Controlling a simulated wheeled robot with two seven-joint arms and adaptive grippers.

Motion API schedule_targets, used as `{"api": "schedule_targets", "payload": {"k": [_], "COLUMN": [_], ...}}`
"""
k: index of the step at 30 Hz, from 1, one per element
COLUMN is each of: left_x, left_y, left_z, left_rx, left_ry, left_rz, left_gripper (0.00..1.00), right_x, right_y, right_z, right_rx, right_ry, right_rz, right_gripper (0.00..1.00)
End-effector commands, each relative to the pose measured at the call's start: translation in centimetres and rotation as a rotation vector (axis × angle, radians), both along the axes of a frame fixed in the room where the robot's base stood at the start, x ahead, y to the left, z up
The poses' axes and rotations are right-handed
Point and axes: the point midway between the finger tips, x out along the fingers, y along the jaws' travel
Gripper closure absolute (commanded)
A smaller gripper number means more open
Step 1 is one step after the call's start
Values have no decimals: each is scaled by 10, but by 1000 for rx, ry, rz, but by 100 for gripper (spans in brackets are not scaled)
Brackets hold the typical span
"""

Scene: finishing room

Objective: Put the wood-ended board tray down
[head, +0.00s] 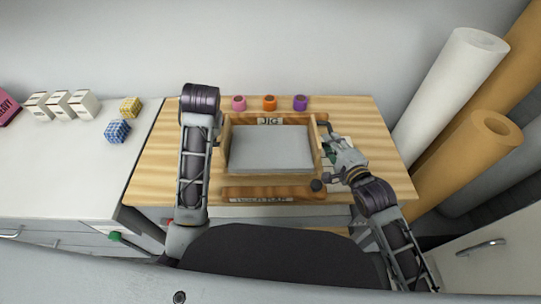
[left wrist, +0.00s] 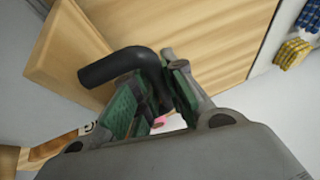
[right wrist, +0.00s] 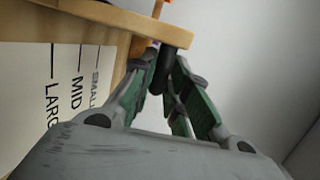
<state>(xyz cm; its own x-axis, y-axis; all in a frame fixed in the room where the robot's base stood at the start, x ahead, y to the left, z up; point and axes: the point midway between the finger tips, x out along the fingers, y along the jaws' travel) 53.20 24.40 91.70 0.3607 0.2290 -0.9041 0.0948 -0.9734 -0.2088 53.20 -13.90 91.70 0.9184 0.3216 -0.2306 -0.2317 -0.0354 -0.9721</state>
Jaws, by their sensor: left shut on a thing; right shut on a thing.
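The wood-ended board tray, with a grey board (head: 270,149) between two upright wooden ends, is level over the wooden table (head: 160,165). My right gripper (head: 329,150) is shut on the handle at its right end; the right wrist view shows the dark handle (right wrist: 161,72) between green-padded fingers. My left gripper (left wrist: 155,95) is shut on the curved black handle (left wrist: 118,66) at the left end. In the head view my left arm mostly hides that gripper. I cannot tell whether the tray's underside touches anything below.
A "JIG" label (head: 270,121) shows behind the board, and a wooden bar (head: 275,192) lies in front. Pink (head: 239,103), orange (head: 270,102) and purple (head: 300,102) rolls line the back. Tall rolls (head: 450,95) stand beyond the table.

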Motion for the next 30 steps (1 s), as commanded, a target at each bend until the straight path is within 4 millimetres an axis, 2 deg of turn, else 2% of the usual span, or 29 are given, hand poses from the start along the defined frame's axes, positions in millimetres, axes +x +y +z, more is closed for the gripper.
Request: {"api": "schedule_targets", "payload": {"k": [24,25,29,30], "left_x": [1,1,1,1], "left_y": [0,0,0,0], "left_z": [-12,-13,-13,-13], "left_rx": [-1,-1,0,-1], "left_ry": [-9,-6,-5,-4], "left_rz": [5,6,4,3], "left_gripper": [100,83,66,65], "right_x": [0,-1,0,0], "right_y": [1,1,1,1], "right_z": [-13,-15,-14,-13], "right_rx": [7,5,4,4], "right_ry": [0,5,1,1], "right_rz": [1,1,1,1], "right_gripper": [100,80,63,62]}}
